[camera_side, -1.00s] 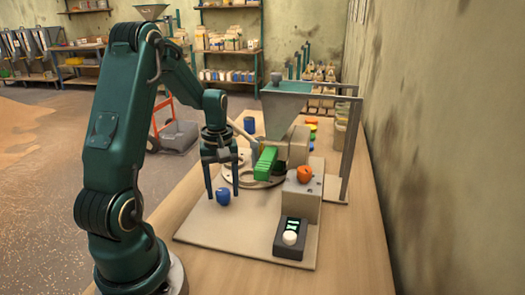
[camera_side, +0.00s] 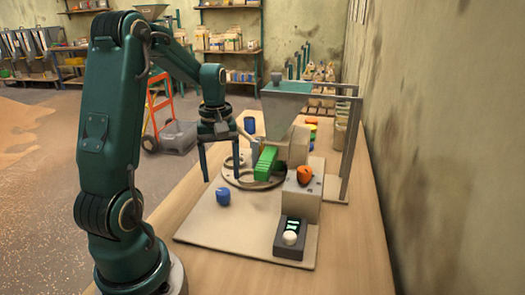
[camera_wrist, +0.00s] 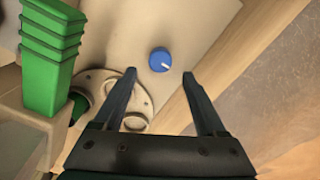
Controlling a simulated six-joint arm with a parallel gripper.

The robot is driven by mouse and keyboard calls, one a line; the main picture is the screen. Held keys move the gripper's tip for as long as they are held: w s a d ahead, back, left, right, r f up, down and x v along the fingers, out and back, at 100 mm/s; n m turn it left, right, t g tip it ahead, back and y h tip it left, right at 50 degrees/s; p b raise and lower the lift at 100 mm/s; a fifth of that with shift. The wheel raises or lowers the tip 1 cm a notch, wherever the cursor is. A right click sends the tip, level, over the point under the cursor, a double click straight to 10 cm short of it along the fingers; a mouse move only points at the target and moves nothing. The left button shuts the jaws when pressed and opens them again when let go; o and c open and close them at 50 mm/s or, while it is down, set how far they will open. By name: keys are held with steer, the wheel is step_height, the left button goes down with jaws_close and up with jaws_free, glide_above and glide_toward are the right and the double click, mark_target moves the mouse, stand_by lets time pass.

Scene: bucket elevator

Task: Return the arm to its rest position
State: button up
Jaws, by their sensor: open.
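My gripper (camera_side: 221,163) is open and empty, held above the board in the side view. In the wrist view its two fingers (camera_wrist: 160,102) are spread apart with nothing between the tips. A blue knob-like piece (camera_side: 223,196) sits on the board below and apart from my gripper. It also shows in the wrist view (camera_wrist: 160,60), just beyond the fingertips, with a white mark on top. A green ribbed block (camera_side: 265,164) stands right of my gripper, and is large at the left of the wrist view (camera_wrist: 51,50).
A hopper (camera_side: 286,105) on a metal frame (camera_side: 351,150) stands right of my gripper. An orange knob (camera_side: 304,174) tops a grey box. A black control box (camera_side: 289,239) with a white button is near the front. Another blue piece (camera_side: 250,125) lies behind. The wall bounds the right.

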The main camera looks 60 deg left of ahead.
steer(key=s+d+r+m+t, duration=0.2)
steer(key=s+d+r+m, duration=0.1)
steer(key=d+m, duration=0.4)
steer(key=s+d+r+m+t, duration=0.3)
steer(key=d+m, duration=0.4)
steer(key=d, duration=0.6)
steer(key=shift+s+r+t, duration=0.15)
steer(key=shift+r+t, duration=0.15)
steer(key=shift+r, duration=0.6)
